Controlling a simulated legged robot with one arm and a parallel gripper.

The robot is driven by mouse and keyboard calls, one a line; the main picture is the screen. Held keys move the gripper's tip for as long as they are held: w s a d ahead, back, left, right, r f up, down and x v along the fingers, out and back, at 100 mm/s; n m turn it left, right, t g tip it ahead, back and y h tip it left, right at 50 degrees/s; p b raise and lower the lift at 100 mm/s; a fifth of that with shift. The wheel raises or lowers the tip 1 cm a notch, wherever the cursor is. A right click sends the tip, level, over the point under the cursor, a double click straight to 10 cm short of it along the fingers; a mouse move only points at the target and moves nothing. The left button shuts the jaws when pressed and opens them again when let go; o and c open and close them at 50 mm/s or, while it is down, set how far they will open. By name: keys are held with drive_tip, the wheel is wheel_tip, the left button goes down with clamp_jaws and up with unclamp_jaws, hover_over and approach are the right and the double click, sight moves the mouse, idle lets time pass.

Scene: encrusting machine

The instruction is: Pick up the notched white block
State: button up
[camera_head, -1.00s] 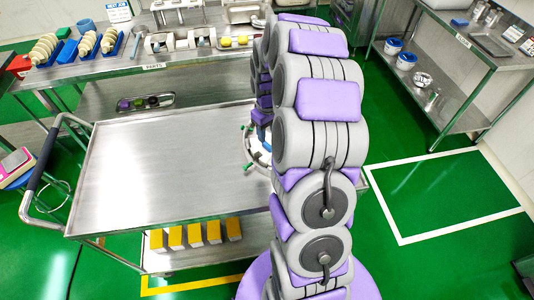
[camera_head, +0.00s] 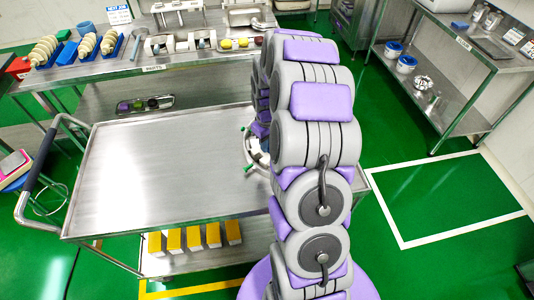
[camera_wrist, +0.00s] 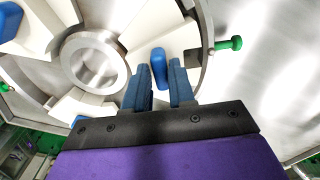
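In the wrist view my gripper (camera_wrist: 159,82) has two blue fingers standing apart. A rounded blue piece (camera_wrist: 158,66) shows in the gap between the fingertips, beside a white block (camera_wrist: 168,40); contact with the fingers cannot be told. Other white blocks (camera_wrist: 48,22) sit around a metal hub (camera_wrist: 94,60) inside a round frame. I cannot tell which block is the notched one. In the head view the round frame (camera_head: 248,160) lies at the right part of the steel cart (camera_head: 160,165), and my arm hides most of it and the gripper.
Green knobs (camera_wrist: 230,44) stick out from the round frame. Yellow boxes (camera_head: 193,238) stand on the cart's lower shelf. A steel bench (camera_head: 200,58) with trays and blue racks (camera_head: 92,48) stands behind. The cart's left top is clear.

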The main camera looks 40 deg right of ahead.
clamp_jaws()
idle(1.0)
